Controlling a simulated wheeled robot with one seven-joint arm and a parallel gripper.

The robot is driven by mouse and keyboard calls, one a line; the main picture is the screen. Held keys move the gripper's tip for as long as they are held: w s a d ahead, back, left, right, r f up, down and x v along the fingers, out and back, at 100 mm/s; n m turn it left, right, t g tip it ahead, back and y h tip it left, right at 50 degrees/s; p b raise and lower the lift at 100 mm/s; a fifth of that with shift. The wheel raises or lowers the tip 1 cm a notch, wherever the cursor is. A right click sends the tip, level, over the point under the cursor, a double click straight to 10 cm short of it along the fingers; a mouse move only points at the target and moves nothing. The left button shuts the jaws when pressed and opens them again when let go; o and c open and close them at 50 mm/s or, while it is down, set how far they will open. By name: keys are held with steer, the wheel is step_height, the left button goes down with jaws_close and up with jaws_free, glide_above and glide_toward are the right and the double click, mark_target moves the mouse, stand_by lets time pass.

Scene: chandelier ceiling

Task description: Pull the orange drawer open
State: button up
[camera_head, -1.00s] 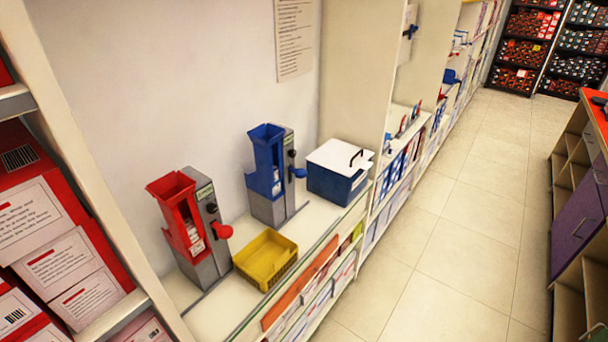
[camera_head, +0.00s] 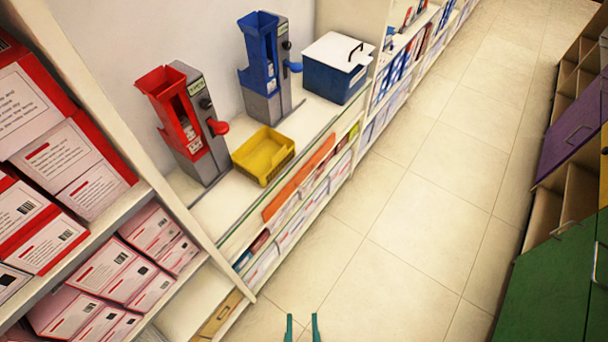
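An orange panel (camera_head: 298,177) is set slanted in the front of the low shelf at left, below the counter edge; no handle shows on it. A tan-orange drawer front (camera_head: 217,315) with a dark handle sits lower, near the floor at the bottom left, and appears shut. I cannot tell for sure which of them is the orange drawer. My gripper (camera_head: 302,328) shows at the bottom edge as two thin teal fingers, apart and with nothing between them. It is over the floor, right of the tan-orange drawer front and apart from it.
The counter holds a red dispenser (camera_head: 187,120), a blue dispenser (camera_head: 265,65), a yellow tray (camera_head: 263,155) and a blue box with a white lid (camera_head: 337,67). Red-and-white boxes (camera_head: 122,270) fill shelves at left. A green cabinet (camera_head: 550,285) and a purple door (camera_head: 572,130) stand right. The tiled aisle (camera_head: 410,210) is clear.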

steer(key=w+f+n, duration=0.3)
steer(key=w+f, duration=0.1)
steer(key=w+f+n+t, duration=0.1)
steer(key=w+f+n, duration=0.1)
steer(key=w+f, duration=0.1)
steer(key=shift+w+f+n, duration=0.35)
steer(key=shift+w+n, duration=0.05)
steer(key=shift+w, duration=0.25)
steer(key=shift+c, duration=0.2)
steer(key=w+d+f+n, duration=0.1)
steer(key=w+f+n, duration=0.3)
steer(key=w, duration=1)
steer(key=w+d+f+n+y, duration=0.1)
steer(key=w+f+n, duration=0.3)
steer(key=w, duration=1)
steer(key=w+d+f+n+y, duration=0.1)
steer(key=w+f+n, duration=0.4)
steer(key=w, duration=0.9)
steer(key=shift+w+d+n, duration=0.35)
steer(key=shift+d+n, duration=0.2)
steer(key=shift+n, duration=0.55)
jaws_close()
